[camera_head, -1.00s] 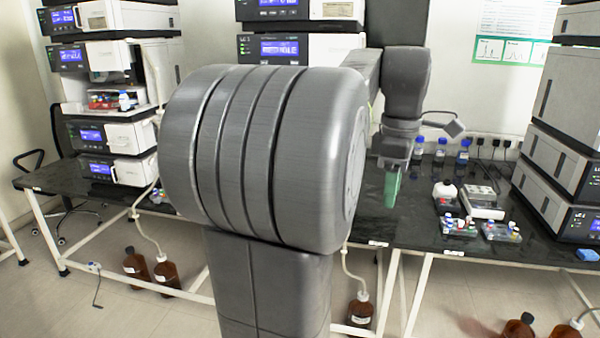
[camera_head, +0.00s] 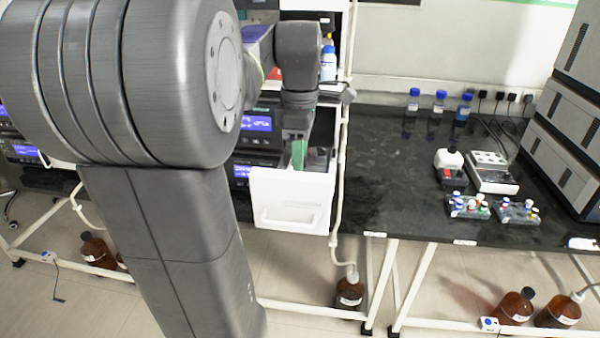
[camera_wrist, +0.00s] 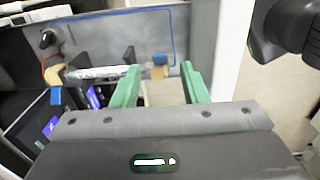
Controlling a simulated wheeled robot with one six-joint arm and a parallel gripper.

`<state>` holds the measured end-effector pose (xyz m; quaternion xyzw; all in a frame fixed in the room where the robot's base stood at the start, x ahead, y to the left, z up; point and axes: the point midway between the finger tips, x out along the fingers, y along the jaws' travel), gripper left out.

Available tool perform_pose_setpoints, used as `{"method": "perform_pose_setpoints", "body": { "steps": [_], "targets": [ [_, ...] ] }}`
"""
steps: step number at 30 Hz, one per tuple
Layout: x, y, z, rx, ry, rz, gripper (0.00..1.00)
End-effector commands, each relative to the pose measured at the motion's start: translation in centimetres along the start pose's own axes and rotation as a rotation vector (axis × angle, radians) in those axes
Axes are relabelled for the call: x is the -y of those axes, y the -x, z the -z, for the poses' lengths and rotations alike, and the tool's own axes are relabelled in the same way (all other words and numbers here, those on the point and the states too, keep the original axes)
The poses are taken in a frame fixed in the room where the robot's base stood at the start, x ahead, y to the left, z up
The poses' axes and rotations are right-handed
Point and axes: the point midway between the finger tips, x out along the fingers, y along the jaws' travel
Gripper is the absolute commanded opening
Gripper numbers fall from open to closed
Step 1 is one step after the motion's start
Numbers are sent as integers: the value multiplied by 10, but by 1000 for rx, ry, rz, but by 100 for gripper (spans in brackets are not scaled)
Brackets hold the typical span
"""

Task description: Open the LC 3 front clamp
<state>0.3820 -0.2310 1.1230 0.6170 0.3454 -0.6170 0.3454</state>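My gripper (camera_head: 297,160) hangs over an open white-fronted compartment (camera_head: 290,200) in the middle of the head view. In the wrist view my gripper (camera_wrist: 160,68) has two green fingers spread apart. A silver column (camera_wrist: 98,74) lies across the compartment, left of the fingers. A tan and blue fitting (camera_wrist: 158,72) shows between the fingertips, and I cannot tell if they touch it. A dark upright piece (camera_wrist: 128,57) behind the left fingertip may be a clamp. An orange and blue end (camera_wrist: 54,78) is at the column's far left. The clamp labels cannot be read.
The instrument stack has lit blue screens (camera_head: 256,123). A white post (camera_head: 341,160) with tubing stands just right of the compartment. Blue-capped bottles (camera_head: 440,100) and vial racks (camera_head: 468,207) are on the black bench (camera_head: 390,190). The bench is clear between post and racks.

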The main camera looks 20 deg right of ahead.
Motion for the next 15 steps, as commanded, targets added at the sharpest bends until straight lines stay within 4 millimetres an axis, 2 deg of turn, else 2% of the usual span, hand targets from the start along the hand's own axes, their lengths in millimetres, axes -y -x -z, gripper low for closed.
{"method": "perform_pose_setpoints", "body": {
  "steps": [1, 6, 10, 15],
  "targets": [
    [0, -11, 0, 0, 0, 3, 40],
    [0, -36, 0, 0, 0, 2, 40],
    [0, -47, 0, 0, 0, 2, 40],
    [0, -51, 0, 0, 0, -1, 40]
  ]
}}
